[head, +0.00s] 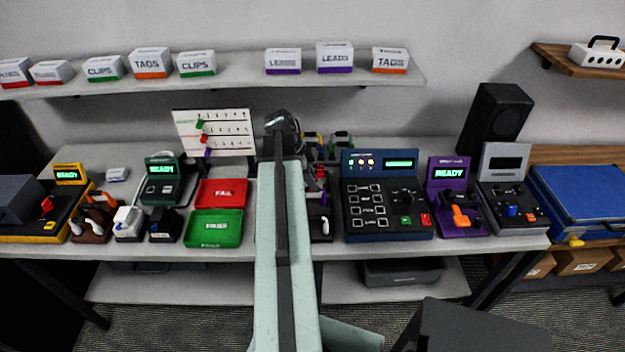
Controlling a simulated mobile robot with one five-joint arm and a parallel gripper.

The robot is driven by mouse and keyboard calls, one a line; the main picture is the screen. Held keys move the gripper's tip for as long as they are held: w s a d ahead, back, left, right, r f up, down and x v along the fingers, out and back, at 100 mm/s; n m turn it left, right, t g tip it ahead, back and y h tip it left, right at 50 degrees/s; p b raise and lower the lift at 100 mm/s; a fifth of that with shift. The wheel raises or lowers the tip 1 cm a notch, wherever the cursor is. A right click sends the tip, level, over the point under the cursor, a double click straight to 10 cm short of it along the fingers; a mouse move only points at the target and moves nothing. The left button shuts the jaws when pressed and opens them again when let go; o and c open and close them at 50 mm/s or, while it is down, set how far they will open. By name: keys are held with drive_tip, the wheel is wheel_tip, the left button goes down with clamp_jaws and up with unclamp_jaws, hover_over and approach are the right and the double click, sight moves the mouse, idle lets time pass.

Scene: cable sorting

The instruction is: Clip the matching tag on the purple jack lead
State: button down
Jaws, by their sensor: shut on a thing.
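My arm reaches forward over the middle of the bench, and my gripper (282,123) is near the back, just right of the white board (238,143). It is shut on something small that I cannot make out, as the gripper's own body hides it. A small purple piece (207,152) hangs low on the board, below red and green pieces; I cannot tell whether it is the purple jack lead or a tag. Boxes marked TAGS stand on the wall shelf, one at the left (150,62) and one at the right (390,60).
Red (222,181) and green (227,242) trays lie left of my arm. A dark blue panel (388,232), a purple READY device (447,176) and a grey device (504,165) stand right. Small coloured items (342,141) sit behind, partly hidden by my arm. A black speaker (496,122) stands at the back.

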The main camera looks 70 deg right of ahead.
drive_tip(key=shift+f+b, duration=0.45)
idle(0.6)
drive_tip(key=shift+c, duration=2.4)
unclamp_jaws()
wheel_tip(320, 180, up, 8)
drive_tip(key=p, duration=0.8)
drive_tip(key=shift+r, duration=0.1)
